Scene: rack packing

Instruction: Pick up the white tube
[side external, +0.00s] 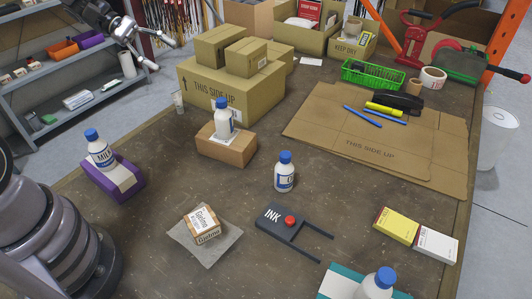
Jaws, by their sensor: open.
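No object stands out clearly as the white tube. A small pale tube-like piece (178,102) stands at the table's left edge, beside the large carton. A larger white cylinder (128,64) shows at the shelf's end, left of the table. White bottles with blue caps stand on a purple block (128,192), on a small brown box (226,150), on the bare table and on a teal item at the front: bottles (100,152), (223,122), (284,175), (374,289). My gripper (158,55) is at upper left, open and empty, above and apart from these things.
A large carton (230,95) with smaller boxes stands at the back. A gelatine packet (203,224) lies on paper near a black INK holder (275,220). Flat cardboard (370,150), a green basket (373,76) and yellow and white boxes (396,226) occupy the right. Bare table lies between.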

